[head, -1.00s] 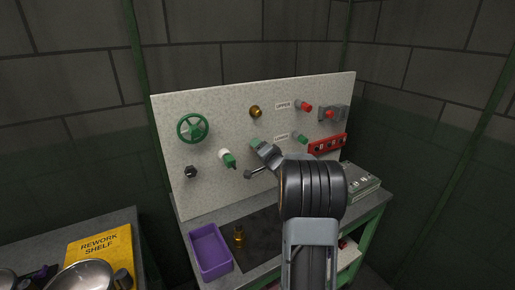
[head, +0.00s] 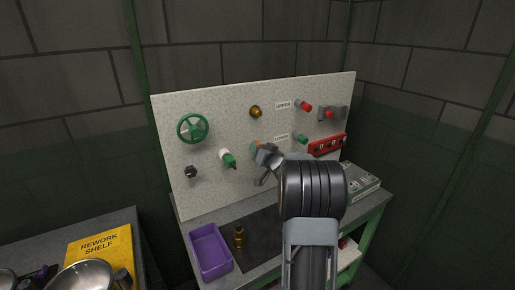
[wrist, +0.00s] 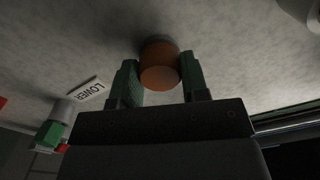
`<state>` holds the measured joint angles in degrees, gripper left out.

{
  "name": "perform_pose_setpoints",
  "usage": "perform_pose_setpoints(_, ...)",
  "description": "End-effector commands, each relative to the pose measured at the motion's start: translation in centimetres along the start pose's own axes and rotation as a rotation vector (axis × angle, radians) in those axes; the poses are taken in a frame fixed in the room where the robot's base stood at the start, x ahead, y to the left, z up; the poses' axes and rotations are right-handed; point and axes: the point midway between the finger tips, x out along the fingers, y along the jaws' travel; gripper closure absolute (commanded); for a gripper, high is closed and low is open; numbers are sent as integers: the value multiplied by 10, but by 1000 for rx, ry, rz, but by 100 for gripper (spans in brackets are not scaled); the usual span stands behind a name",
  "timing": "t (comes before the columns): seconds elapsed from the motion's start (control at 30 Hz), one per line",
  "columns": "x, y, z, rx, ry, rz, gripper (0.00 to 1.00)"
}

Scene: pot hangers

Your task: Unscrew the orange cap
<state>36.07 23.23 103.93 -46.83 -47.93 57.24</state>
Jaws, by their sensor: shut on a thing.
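The orange cap (wrist: 160,66) is on the pale speckled panel (head: 220,125), between the green fingertips of my gripper (wrist: 160,82) in the wrist view. The fingers sit on its left and right sides and are shut on it. Its round front end faces the camera. In the head view, only a small orange part of the cap (head: 255,146) shows beside my gripper (head: 262,150). My arm hides part of the panel's lower right there.
A green handwheel (head: 193,128), a brass knob (head: 255,111), a white-and-green fitting (head: 228,159) and a red plug (head: 304,106) stick out of the panel. A purple tray (head: 195,246) and a brass piece (head: 239,236) are on the bench below.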

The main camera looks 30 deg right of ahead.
Motion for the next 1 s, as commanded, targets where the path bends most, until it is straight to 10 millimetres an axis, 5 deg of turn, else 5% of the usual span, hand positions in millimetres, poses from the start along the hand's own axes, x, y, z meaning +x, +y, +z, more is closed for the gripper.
perform_pose_setpoints(0.6,-1,0,0,-1051,0,0,87)
perform_pose_setpoints(1.0,-1,0,0,-1235,0,0,87)
